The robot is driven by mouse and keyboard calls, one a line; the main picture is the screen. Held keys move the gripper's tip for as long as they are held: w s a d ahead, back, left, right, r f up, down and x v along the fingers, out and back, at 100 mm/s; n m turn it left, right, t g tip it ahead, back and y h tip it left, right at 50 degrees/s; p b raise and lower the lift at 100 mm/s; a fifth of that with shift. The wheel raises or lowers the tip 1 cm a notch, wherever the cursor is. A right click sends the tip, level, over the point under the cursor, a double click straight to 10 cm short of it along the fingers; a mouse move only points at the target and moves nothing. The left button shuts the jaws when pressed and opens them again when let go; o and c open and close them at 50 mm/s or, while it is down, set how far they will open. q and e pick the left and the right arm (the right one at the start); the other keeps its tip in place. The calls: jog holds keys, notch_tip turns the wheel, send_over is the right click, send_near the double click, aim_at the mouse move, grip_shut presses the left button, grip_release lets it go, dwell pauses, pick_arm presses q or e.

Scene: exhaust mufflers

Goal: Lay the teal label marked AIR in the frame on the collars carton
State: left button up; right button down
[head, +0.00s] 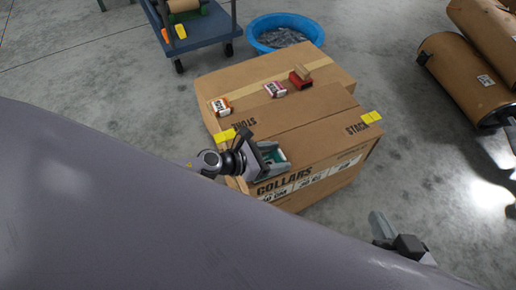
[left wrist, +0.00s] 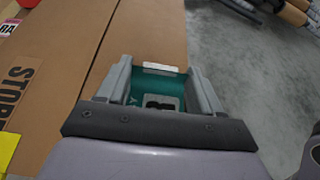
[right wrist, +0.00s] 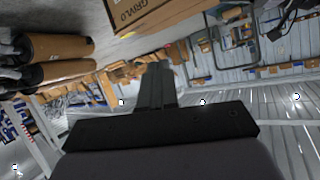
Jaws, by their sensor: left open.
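The collars carton (head: 328,133) is a brown box with COLLARS printed on its front side. My left gripper (head: 276,155) is over the near part of its top. Its fingers (left wrist: 160,88) are spread, with a teal piece, seemingly the label (left wrist: 149,85), between them. The teal piece also shows in the head view (head: 279,155). A pale patch with dark lettering is partly seen on it, but I cannot read AIR. A white strip lies along its far edge. I cannot make out the frame's outline. My right gripper (head: 379,226) is away from the carton, its fingers together and empty (right wrist: 157,88).
A blue tub (head: 262,47) and a blue cart (head: 200,34) stand behind. Brown mufflers (head: 465,75) lie at right.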

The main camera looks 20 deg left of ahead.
pick_arm(q)
jog(key=v, duration=1.2)
jog(key=s+d+r+m+y, duration=0.2)
jog(key=d+r+m, duration=0.1)
jog(key=m, duration=1.2)
jog(key=s+d+r+m+t+y, duration=0.1)
jog(key=s+d+r+m, duration=0.2)
jog(key=m, duration=1.2)
jog(key=shift+s+d+r+m+t+y, duration=0.35)
jog(key=shift+d+r, duration=0.25)
jog(key=shift+d, duration=0.5)
pick_arm(e)
jog(key=shift+s+d, duration=0.15)
jog(key=shift+d, duration=0.2)
pick_arm(q)
jog(key=shift+w, duration=0.1)
